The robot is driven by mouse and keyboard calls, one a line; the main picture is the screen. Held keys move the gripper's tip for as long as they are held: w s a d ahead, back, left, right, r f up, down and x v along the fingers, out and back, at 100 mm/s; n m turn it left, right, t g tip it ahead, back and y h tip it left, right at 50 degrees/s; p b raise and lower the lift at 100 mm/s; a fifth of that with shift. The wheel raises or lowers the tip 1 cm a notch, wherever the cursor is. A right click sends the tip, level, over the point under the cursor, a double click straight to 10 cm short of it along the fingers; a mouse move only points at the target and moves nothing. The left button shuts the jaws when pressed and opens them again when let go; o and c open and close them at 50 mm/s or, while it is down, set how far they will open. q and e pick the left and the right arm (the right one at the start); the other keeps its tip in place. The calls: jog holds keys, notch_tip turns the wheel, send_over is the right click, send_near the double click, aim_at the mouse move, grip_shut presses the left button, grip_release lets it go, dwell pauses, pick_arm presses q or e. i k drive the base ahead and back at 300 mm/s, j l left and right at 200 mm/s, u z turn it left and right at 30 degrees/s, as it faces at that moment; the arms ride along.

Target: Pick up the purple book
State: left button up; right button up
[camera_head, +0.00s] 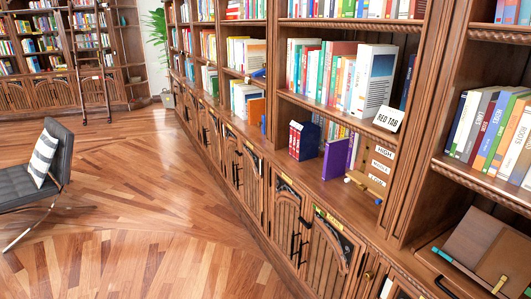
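The purple book (335,158) stands upright on the lower shelf ledge of the bookcase, right of centre in the head view. Its purple cover faces left and forward. It stands just right of a dark navy book or box (309,142) with red books (295,139) at its left side. Several books stand behind it, partly hidden. Neither of my grippers can be made out in this view, and nothing is seen touching the purple book.
A wooden item with a blue knob (365,186) lies right of the purple book, below small white signs. A "RED TAB" card (388,118) sits on the shelf above. Cabinets with handles line the ledge's front. A chair (38,170) stands left; wooden floor (150,215) between is clear.

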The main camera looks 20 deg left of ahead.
aim_at(336, 150)
jog(key=i+l+u, duration=0.25)
jog(key=i+l, duration=0.15)
jog(key=l, duration=0.2)
jog(key=i+l+u, duration=0.15)
jog(key=l, duration=0.2)
jog(key=i+l+u, duration=0.1)
jog(key=l, duration=0.25)
jog(key=i+z, duration=0.15)
